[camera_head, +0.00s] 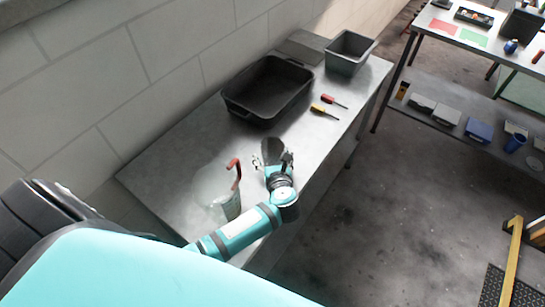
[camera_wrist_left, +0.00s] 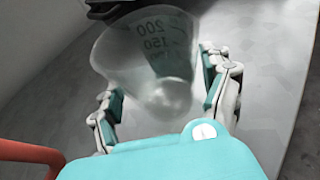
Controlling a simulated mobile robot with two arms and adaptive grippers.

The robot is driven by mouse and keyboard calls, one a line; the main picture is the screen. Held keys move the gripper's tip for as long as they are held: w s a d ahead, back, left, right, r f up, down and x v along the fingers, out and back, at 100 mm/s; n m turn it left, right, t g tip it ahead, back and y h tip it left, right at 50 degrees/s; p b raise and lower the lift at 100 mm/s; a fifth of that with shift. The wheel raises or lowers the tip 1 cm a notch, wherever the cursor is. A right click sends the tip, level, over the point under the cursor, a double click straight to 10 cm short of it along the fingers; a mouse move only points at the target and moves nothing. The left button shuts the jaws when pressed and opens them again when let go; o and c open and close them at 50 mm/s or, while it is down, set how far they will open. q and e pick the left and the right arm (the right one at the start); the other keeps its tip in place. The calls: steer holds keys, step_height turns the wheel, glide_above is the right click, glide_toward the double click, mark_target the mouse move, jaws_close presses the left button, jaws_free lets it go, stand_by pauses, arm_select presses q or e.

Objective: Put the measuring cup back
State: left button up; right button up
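The measuring cup (camera_wrist_left: 150,60) is clear, tapered and marked 200 and 150. It fills the gap between the fingers of my left gripper (camera_wrist_left: 165,105), wide rim facing away from the wrist. In the head view the cup (camera_head: 271,149) shows as a dark, see-through shape at my left gripper (camera_head: 273,160), above the near right part of the metal table. Whether the cup's base touches the table is hidden. My right gripper is out of view.
A clear jug (camera_head: 230,206) with a red handle (camera_head: 236,174) stands just left of my left gripper. Beyond are a black tray (camera_head: 233,103), a grey bin (camera_head: 345,68), and red (camera_head: 334,100) and yellow (camera_head: 324,111) screwdrivers.

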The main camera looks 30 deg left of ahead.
arm_select(q)
steer(key=shift+r, duration=0.25)
steer(key=shift+s+d, duration=0.2)
steer(key=shift+s, duration=0.05)
steer(key=b+v, duration=0.1)
steer(key=v, duration=0.9)
steer(key=shift+s+d+r+b, duration=0.15)
steer(key=shift+s+d+b, duration=0.1)
steer(key=shift+b, duration=0.1)
steer(key=shift+s+d+r, duration=0.1)
steer(key=shift+s+r, duration=0.1)
steer(key=shift+s, duration=0.05)
